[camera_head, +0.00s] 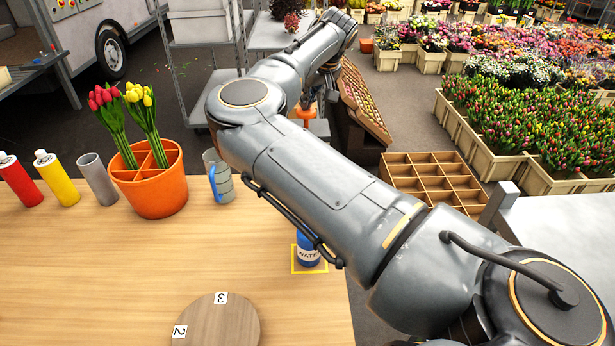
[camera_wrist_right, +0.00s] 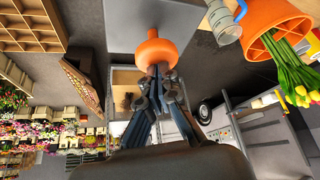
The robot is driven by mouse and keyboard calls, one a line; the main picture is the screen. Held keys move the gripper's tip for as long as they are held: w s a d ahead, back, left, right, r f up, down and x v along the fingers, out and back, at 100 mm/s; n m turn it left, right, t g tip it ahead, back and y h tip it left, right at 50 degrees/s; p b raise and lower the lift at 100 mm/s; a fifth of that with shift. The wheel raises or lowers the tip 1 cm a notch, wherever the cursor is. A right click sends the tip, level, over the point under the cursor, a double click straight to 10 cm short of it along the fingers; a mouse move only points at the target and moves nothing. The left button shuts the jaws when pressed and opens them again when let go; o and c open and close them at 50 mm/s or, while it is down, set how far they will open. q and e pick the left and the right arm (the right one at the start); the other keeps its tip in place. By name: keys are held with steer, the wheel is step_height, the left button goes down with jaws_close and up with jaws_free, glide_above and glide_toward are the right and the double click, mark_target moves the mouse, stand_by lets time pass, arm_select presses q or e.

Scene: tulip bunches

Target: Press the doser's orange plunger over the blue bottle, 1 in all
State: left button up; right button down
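The blue bottle (camera_head: 308,252), labelled WATER, stands in a yellow square on the table's right part; my right arm hides its top. The doser's orange plunger (camera_head: 306,113) shows partly behind my right arm, well beyond the bottle in the picture. In the wrist view, the orange plunger (camera_wrist_right: 154,50) lies just past the fingertips. My right gripper (camera_wrist_right: 157,76) has its fingers drawn together; it shows small and dark in the head view (camera_head: 316,92). I cannot tell whether it touches the plunger. The rest of the doser is largely hidden. My left gripper is out of view.
On the table (camera_head: 100,270) stand an orange divided pot (camera_head: 155,195) with tulips, a grey cup (camera_head: 220,188) with a blue handle, a grey cylinder (camera_head: 98,180), red (camera_head: 18,182) and yellow (camera_head: 56,178) bottles and a round wooden board (camera_head: 220,325). A compartment crate (camera_head: 433,160) is beyond.

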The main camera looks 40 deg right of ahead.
steer(key=shift+f+b, duration=0.95)
steer(key=shift+f, duration=0.5)
step_height(320, 180, up, 8)
steer(key=p, duration=0.4)
steer(key=shift+f, duration=0.15)
steer(key=shift+f, duration=0.1)
